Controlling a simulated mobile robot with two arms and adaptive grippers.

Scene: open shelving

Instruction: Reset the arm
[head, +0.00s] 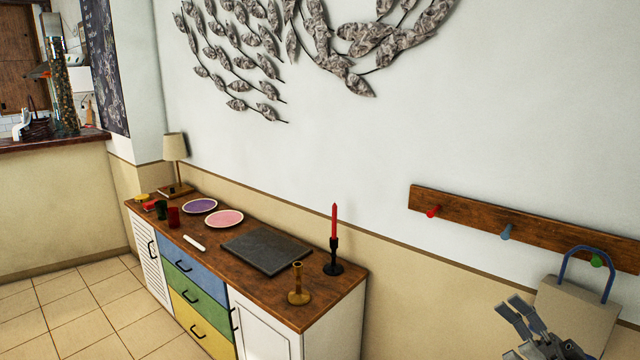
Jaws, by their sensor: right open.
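My right gripper (541,334) shows at the lower right of the head view, cut off by the bottom edge. Its fingers are apart and I see nothing between them. It appears in front of a beige bag (577,312) with a blue handle. I cannot tell how far it is from the bag. My left gripper is not in view.
A wooden sideboard (316,310) stands against the wall, bearing a dark slab (266,250), two plates, a brass candlestick (298,285), a red candle (334,221) in a black holder and a lamp (174,150). A peg rail (470,219) is on the wall. The tiled floor (85,315) at left is clear.

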